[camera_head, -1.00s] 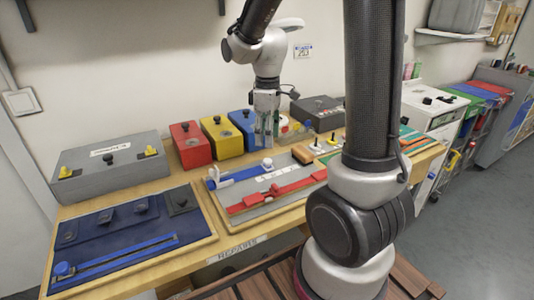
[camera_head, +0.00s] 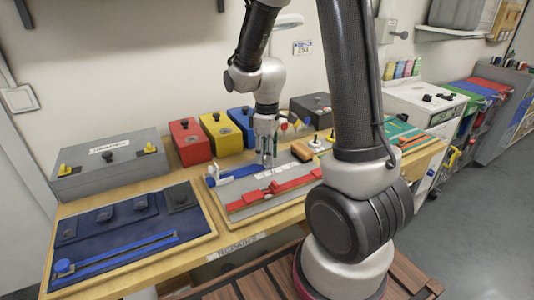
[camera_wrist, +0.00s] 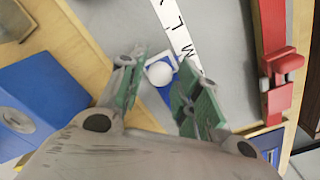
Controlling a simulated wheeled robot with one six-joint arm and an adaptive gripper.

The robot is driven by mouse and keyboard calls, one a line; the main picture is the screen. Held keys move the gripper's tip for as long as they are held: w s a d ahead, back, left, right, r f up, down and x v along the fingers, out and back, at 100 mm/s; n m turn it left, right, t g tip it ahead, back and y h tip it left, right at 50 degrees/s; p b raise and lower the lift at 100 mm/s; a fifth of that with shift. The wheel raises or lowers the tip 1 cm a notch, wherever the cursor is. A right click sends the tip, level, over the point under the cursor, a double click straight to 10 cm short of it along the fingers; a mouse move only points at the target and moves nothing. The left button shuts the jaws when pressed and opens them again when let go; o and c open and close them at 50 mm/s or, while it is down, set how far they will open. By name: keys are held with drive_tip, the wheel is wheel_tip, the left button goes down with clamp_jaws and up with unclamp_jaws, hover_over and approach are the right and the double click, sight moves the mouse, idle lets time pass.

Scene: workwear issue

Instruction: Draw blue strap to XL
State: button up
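The blue strap (camera_head: 243,171) lies along the back of a grey board with a wooden rim (camera_head: 236,219). A white ball knob (camera_wrist: 159,74) stands on a blue piece of it in the wrist view. My gripper (camera_head: 266,163) is low over the board. In the wrist view its green fingers (camera_wrist: 158,88) stand open on either side of the knob, with gaps visible. The fingers partly hide the blue piece.
A red strap (camera_head: 285,189) crosses the same board in front. Red (camera_head: 190,142), yellow (camera_head: 221,135) and blue (camera_head: 243,124) boxes stand close behind. A dark blue panel (camera_head: 130,225) with another blue slider lies to the left.

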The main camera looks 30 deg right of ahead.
clamp_jaws()
drive_tip(key=shift+d, duration=1.8)
drive_tip(key=o, duration=0.5)
unclamp_jaws()
drive_tip(key=shift+r, duration=0.1)
wheel_tip(320, 180, up, 12)
